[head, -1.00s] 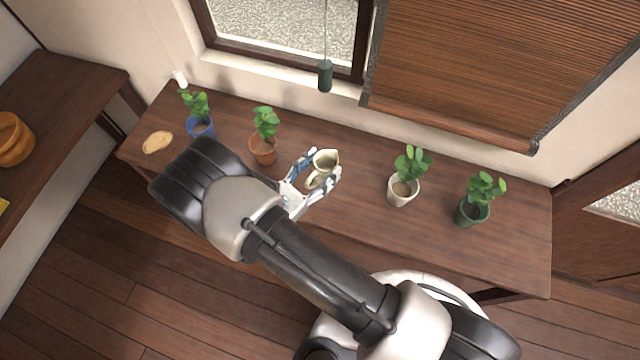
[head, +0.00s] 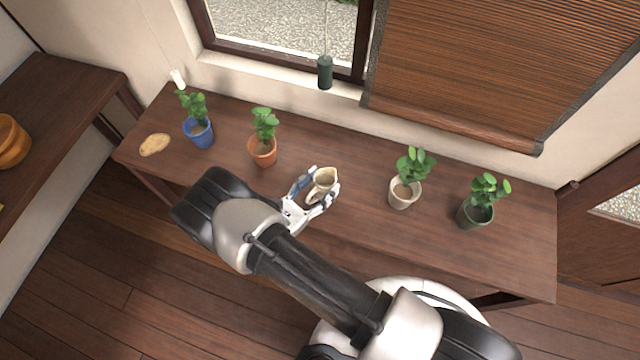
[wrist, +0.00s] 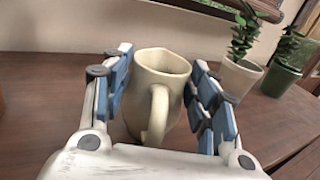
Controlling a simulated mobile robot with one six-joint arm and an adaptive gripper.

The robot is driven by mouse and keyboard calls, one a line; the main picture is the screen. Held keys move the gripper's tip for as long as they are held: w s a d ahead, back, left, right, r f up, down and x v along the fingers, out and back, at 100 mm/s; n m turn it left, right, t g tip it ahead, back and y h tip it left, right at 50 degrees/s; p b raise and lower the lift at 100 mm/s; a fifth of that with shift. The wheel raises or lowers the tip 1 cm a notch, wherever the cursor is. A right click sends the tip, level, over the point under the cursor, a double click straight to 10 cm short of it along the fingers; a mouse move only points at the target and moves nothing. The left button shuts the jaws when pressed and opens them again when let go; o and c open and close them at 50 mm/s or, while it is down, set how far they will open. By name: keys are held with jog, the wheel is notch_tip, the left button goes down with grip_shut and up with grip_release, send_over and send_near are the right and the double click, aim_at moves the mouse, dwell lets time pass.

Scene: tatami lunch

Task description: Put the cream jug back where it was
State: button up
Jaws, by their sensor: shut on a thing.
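The cream jug (head: 323,183) is between the fingers of my gripper (head: 315,189) over the middle of the long wooden table (head: 350,225). In the wrist view the jug (wrist: 160,88) stands upright with its handle toward the camera. The blue-padded fingers of my gripper (wrist: 165,100) are on both sides of it, shut on its body. The jug appears at or very near the table top; I cannot tell whether its base touches, as its lower part is hidden by my gripper's palm.
An orange-potted plant (head: 262,152) stands left of the jug, and a blue-potted plant (head: 199,133) farther left beside a tan flat piece (head: 155,145). A white-potted plant (head: 404,193) and green-potted plant (head: 476,213) stand to the right.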

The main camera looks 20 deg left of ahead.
jog(key=o, duration=1.1)
jog(key=shift+f, duration=0.15)
jog(key=shift+c, duration=0.2)
jog(key=o, duration=0.5)
jog(key=shift+c, duration=0.2)
jog(key=shift+s+a+r, duration=0.15)
jog(key=shift+s+r, duration=0.05)
jog(key=shift+r, duration=0.05)
jog(key=v, duration=1.1)
jog(key=shift+s, duration=0.3)
